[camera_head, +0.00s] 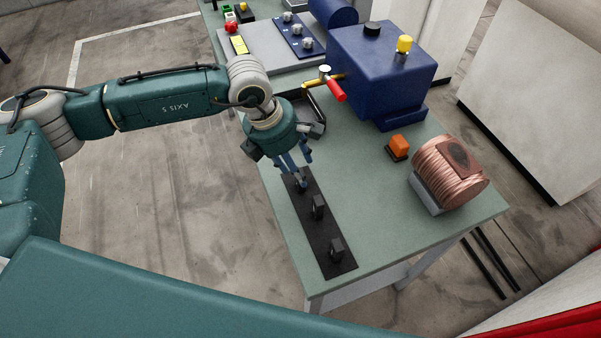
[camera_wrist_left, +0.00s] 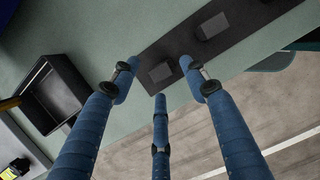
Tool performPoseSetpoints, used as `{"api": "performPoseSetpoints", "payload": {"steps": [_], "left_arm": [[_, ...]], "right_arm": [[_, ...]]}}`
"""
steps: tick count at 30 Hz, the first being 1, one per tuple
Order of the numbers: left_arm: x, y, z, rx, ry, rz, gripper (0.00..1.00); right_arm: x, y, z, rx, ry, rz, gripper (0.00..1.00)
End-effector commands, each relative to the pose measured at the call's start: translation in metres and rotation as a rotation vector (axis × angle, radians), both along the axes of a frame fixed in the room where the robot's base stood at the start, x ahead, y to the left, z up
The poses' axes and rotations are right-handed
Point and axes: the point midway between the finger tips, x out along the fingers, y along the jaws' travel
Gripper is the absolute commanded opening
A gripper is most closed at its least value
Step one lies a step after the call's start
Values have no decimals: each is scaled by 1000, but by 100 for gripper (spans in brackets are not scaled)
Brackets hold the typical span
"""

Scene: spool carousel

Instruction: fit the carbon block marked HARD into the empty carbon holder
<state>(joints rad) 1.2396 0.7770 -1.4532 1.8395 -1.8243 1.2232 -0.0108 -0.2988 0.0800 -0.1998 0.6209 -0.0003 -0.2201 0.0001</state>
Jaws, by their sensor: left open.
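A dark strip (camera_head: 327,225) lies along the near left edge of the table. Small dark blocks stand on it: a middle block (camera_head: 319,207) and a near block (camera_head: 337,248), with another block (camera_wrist_left: 160,72) under my left gripper (camera_head: 299,184). In the left wrist view a further block (camera_wrist_left: 213,25) stands beyond it. My left gripper's three blue fingers are spread open above the strip's far end, around the block in the picture, not visibly touching it. No HARD mark is readable. A copper drum (camera_head: 440,178) bears a dark patch (camera_head: 457,155); I cannot tell whether that is the holder.
An orange item (camera_head: 398,146) sits beside the drum. A large blue box (camera_head: 375,75) and a red-handled valve (camera_head: 333,90) stand behind. A black open tray (camera_wrist_left: 50,95) lies beside the gripper. The green table (camera_head: 355,190) is clear between strip and drum.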

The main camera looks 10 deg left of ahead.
Motion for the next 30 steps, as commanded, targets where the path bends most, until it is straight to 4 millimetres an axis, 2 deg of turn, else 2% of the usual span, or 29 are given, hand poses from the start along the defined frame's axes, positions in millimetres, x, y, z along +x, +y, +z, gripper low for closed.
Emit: {"api": "performPoseSetpoints", "payload": {"steps": [1, 5, 11, 14, 18, 30], "left_arm": [[1, -2, -3, 0, 2, 1, 45], [3, -4, -14, -1, -1, 1, 45], [4, -4, -16, -1, -2, 2, 45], [4, -4, -16, -1, -2, 2, 29], [4, -4, -15, -1, -2, 1, 2], [4, -4, -15, -2, -3, 2, 0]], "right_arm": [[0, 0, 6, 0, 0, 0, 40], [-2, 1, 8, 1, 2, 0, 40], [-3, 1, 6, 0, 4, 0, 40], [-3, 1, 6, 0, 3, -1, 40], [-2, 1, 6, 1, 2, -1, 40], [-2, 1, 6, 1, 2, 0, 40]]}}
